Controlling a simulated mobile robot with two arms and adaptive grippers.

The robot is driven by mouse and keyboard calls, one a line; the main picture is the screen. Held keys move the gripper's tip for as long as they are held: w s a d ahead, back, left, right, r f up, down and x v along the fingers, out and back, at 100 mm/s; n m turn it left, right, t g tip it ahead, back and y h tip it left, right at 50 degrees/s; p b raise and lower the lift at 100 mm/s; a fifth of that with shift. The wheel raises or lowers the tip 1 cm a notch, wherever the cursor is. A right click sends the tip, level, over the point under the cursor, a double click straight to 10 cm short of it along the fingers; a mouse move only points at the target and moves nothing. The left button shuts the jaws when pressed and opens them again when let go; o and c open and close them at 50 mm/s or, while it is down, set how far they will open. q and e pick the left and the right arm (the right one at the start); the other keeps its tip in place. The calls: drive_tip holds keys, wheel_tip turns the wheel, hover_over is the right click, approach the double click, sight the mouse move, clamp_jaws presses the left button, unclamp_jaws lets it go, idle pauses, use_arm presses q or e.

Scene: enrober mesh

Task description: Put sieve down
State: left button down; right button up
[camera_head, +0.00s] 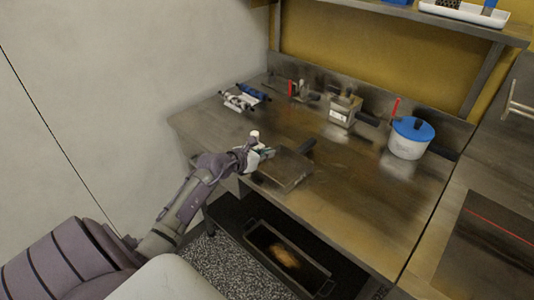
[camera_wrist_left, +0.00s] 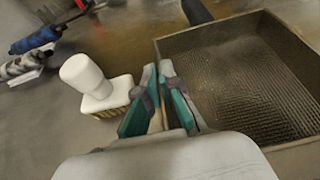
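The sieve (camera_head: 284,168) is a shallow rectangular metal tray with a mesh floor and a dark handle at its far side. It is at the front left of the steel table, but I cannot tell if it rests fully on the top. In the left wrist view the sieve (camera_wrist_left: 245,80) fills the right side. My left gripper (camera_head: 262,153) is at its left side, teal fingers (camera_wrist_left: 158,82) pointing forward with a narrow gap between them. Whether the sieve's rim is between the fingers is unclear. My right gripper is out of view.
A white-knobbed brush-like object (camera_wrist_left: 90,85) stands close left of the fingers. Blue and white rollers (camera_head: 245,96), a metal box (camera_head: 343,108) and a blue-lidded pot (camera_head: 410,138) stand farther back. A dark trough (camera_head: 318,272) sits below the front edge. The table's middle is clear.

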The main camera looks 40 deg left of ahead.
use_arm(q)
drive_tip(key=c, duration=1.8)
unclamp_jaws()
drive_tip(key=shift+f, duration=0.1)
drive_tip(key=shift+o, duration=1)
